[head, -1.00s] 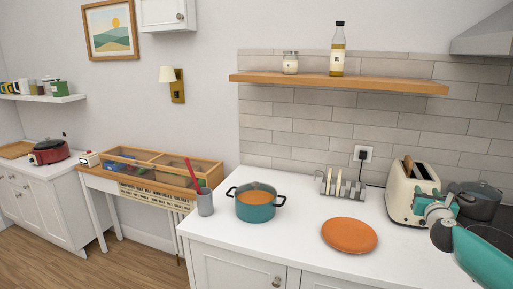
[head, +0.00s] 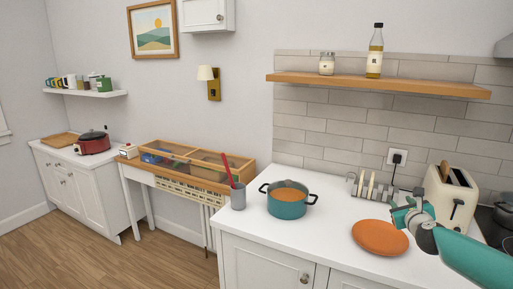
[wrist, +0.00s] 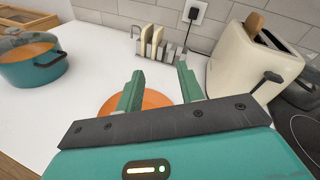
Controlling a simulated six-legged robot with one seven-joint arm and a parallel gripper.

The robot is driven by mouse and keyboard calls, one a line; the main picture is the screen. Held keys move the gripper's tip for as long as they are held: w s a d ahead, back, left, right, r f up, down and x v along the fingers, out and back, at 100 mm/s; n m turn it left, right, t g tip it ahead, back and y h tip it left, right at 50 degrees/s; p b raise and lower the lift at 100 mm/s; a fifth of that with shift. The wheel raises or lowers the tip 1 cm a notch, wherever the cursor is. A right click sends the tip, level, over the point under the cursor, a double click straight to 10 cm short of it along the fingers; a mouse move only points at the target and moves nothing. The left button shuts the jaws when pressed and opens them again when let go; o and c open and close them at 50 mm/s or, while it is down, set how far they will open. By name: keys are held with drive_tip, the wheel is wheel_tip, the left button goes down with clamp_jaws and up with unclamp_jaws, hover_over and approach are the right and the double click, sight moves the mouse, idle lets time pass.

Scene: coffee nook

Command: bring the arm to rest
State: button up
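My gripper (head: 408,212) is at the right of the head view, in front of the cream toaster. In the wrist view its two green fingers (wrist: 160,85) stand apart with nothing between them, so it is open and empty. It hangs above the counter near the orange plate (head: 380,238), which its fingers partly cover in the wrist view (wrist: 152,100).
The cream toaster (head: 451,200) with a bread slice stands close to my gripper. A rack (head: 372,188) holding slices is behind the plate. A teal pot (head: 288,204) and a grey utensil cup (head: 237,198) stand left. The counter (head: 325,240) is clear before the plate.

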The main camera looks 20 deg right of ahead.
drive_tip(key=w+a+f+n+g+y, duration=0.1)
drive_tip(key=w+a+f+n+y, duration=0.3)
drive_tip(key=a, duration=0.6)
drive_tip(key=w+a+f+n+g+y, duration=0.15)
drive_tip(key=w+a+f+n, duration=0.25)
drive_tip(key=w+a+n, duration=0.4)
drive_tip(key=s+a+f+n+g+y, duration=0.15)
drive_tip(key=a+n, duration=0.25)
drive_tip(key=a, duration=0.4)
drive_tip(key=s+a+f+n+g+y, duration=0.15)
drive_tip(key=a+n, duration=0.25)
drive_tip(key=a, duration=0.4)
drive_tip(key=s+a+r+n+g, duration=0.1)
drive_tip(key=s+a+r+n, duration=0.2)
drive_tip(key=s+a+n, duration=0.3)
drive_tip(key=s+a+r+n, duration=0.4)
drive_tip(key=s+a+n, duration=0.2)
drive_tip(key=s, duration=0.5)
drive_tip(key=s+a+r+n+g, duration=0.1)
drive_tip(key=s+a+r+n, duration=0.3)
drive_tip(key=s+a+n, duration=0.2)
drive_tip(key=s+a, duration=0.2)
drive_tip(key=s, duration=0.1)
drive_tip(key=shift+s+a+r+g, duration=0.25)
drive_tip(key=shift+g, duration=0.1)
drive_tip(key=shift+d, duration=0.15)
